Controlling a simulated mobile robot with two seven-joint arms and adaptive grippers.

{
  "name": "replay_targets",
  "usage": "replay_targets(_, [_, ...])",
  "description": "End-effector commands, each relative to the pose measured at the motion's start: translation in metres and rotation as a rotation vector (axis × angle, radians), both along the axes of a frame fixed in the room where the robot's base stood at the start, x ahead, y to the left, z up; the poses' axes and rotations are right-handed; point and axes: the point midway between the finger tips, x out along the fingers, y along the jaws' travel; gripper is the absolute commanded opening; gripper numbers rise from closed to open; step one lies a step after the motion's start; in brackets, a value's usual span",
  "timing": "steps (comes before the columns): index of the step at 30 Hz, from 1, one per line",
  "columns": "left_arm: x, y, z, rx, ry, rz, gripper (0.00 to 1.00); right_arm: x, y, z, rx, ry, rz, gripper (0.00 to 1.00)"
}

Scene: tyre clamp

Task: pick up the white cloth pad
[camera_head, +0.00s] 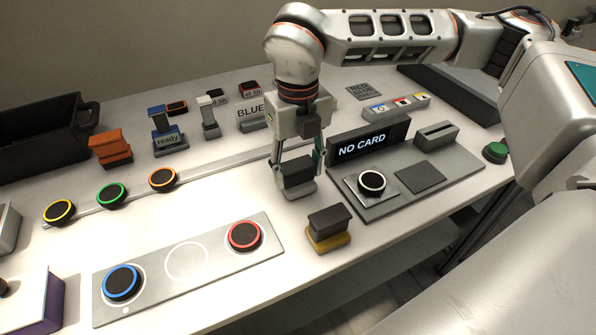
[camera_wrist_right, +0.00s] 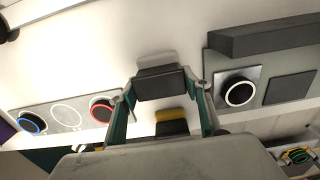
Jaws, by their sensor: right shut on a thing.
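The white cloth pad (camera_head: 302,191) has a dark block-shaped grip on top and a pale grey-white underside. My right gripper (camera_head: 296,166) points down over it, with its fingers on either side of the dark grip, shut on it. In the right wrist view the pad (camera_wrist_right: 160,84) sits between the fingertips of the right gripper (camera_wrist_right: 161,88). The pad is level and low over the white table; I cannot tell whether it touches the surface. My left gripper is not in view.
A yellow pad with a dark grip (camera_head: 328,229) stands close in front. The NO CARD unit (camera_head: 361,147) and its grey plate are just right. An orange pad (camera_head: 110,147) stands far left. A plate with blue and red rings (camera_head: 187,266) lies front left. Clear table lies left of the gripper.

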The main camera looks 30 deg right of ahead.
Motion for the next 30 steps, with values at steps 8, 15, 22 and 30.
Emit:
replay_targets(8, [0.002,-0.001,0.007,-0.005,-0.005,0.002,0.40,0.001,0.000,0.052,0.002,-0.008,0.000,0.25])
replay_targets(15, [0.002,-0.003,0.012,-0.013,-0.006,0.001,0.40,0.001,0.001,0.121,0.001,-0.010,-0.001,0.25])
replay_targets(22, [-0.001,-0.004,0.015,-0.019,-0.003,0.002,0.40,0.000,0.000,0.168,0.001,-0.006,-0.001,0.25])
replay_targets(30, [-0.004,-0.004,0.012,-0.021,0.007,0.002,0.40,0.000,0.000,0.191,0.001,-0.002,0.001,0.25])
